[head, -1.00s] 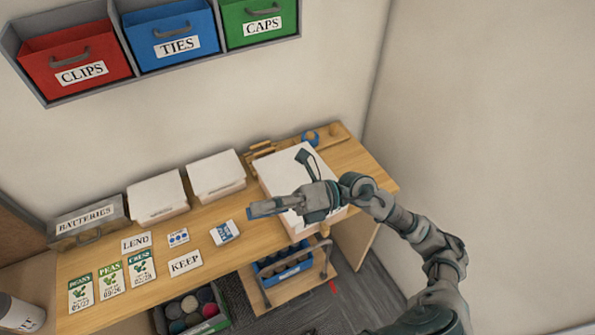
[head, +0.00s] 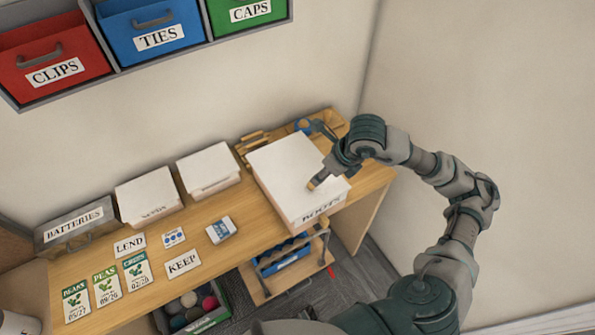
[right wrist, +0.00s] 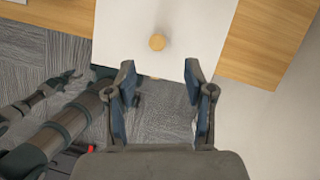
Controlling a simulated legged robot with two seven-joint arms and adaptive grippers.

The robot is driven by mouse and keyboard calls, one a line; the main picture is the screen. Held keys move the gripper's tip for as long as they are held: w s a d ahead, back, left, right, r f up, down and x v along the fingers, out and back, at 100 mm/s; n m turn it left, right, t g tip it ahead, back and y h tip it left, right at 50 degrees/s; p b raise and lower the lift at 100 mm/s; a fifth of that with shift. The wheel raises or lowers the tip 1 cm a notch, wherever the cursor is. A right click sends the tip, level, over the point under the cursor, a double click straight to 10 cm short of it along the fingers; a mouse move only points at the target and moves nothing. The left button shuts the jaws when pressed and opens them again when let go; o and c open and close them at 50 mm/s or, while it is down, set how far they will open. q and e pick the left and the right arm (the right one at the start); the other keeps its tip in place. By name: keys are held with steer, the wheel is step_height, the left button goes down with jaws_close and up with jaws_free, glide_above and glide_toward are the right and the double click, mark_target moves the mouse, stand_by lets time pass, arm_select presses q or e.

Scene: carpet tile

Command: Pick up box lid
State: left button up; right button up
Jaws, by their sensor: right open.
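The box lid (head: 283,165) is the white top of a large white box at the right end of the wooden desk. In the right wrist view the lid (right wrist: 128,30) has a round wooden knob (right wrist: 157,42) on it. My right gripper (head: 322,152) is over the lid's right part. In the right wrist view the right gripper (right wrist: 158,72) is open and empty, its fingers either side of the knob's line but short of it. A hand (right wrist: 68,82), probably my left gripper, shows small at the left there; its jaws are unclear.
Two smaller white boxes (head: 148,199) (head: 208,168) and a grey BATTERIES box (head: 77,222) stand left along the wall. Cards and seed packets (head: 137,268) lie in front. A wooden rack with a blue bin (head: 285,258) stands below. Wall bins (head: 155,35) hang above.

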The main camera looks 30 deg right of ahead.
mark_target(311, 184)
steer(key=x, duration=0.3)
steer(key=shift+a, duration=0.3)
steer(key=x, duration=0.3)
steer(key=p+x, duration=0.1)
steer(key=x, duration=0.1)
steer(key=shift+w+d+f, duration=0.1)
steer(key=shift+d+f, duration=0.1)
steer(key=shift+d, duration=0.1)
steer(key=shift+a, duration=0.2)
jaws_close()
